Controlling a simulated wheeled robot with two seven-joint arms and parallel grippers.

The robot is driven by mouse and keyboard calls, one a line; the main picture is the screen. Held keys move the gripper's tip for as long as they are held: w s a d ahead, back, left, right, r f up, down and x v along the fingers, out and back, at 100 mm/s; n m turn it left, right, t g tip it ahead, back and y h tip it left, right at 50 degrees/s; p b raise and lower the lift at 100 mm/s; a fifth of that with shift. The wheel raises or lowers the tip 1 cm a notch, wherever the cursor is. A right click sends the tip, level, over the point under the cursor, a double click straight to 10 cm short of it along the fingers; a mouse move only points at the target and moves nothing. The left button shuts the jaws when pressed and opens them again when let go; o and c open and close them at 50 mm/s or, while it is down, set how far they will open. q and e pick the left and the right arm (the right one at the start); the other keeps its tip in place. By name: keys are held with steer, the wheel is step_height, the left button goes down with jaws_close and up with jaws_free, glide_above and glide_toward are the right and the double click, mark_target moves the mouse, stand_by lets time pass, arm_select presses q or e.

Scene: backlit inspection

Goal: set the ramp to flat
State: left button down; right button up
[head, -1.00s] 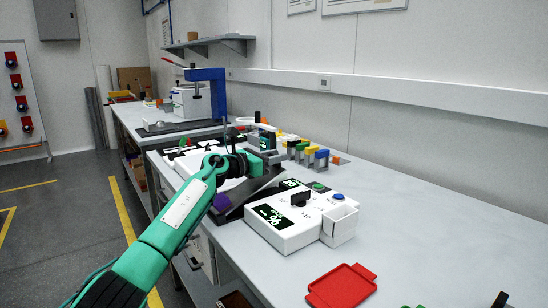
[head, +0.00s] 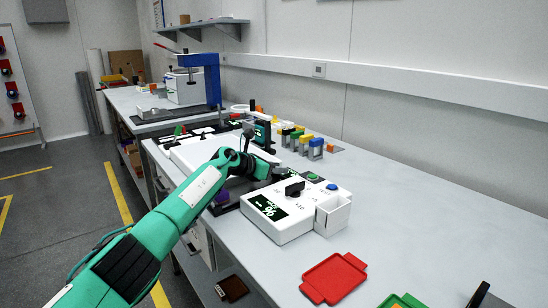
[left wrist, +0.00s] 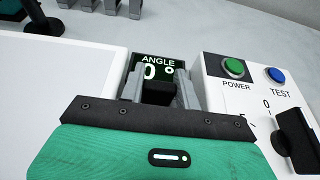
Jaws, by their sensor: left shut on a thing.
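The ramp looks to be the broad white plate (head: 200,152), lying level on the bench left of the control box; it fills the left of the left wrist view (left wrist: 60,85). A small display (left wrist: 155,66) reads "ANGLE 0°". My left gripper (left wrist: 158,92) is shut on a black handle (left wrist: 158,98) just in front of that display. In the head view my left gripper (head: 266,171) is low at the plate's right end, and its arm hides part of the plate. My right gripper is not in view.
Colored blocks (head: 305,145) stand behind. A red tray (head: 333,277) lies in front. The bench's right side is mostly clear.

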arm_select(q)
steer(key=shift+f, duration=0.25)
steer(key=c, duration=1)
jaws_free()
steer(key=shift+r, duration=0.15)
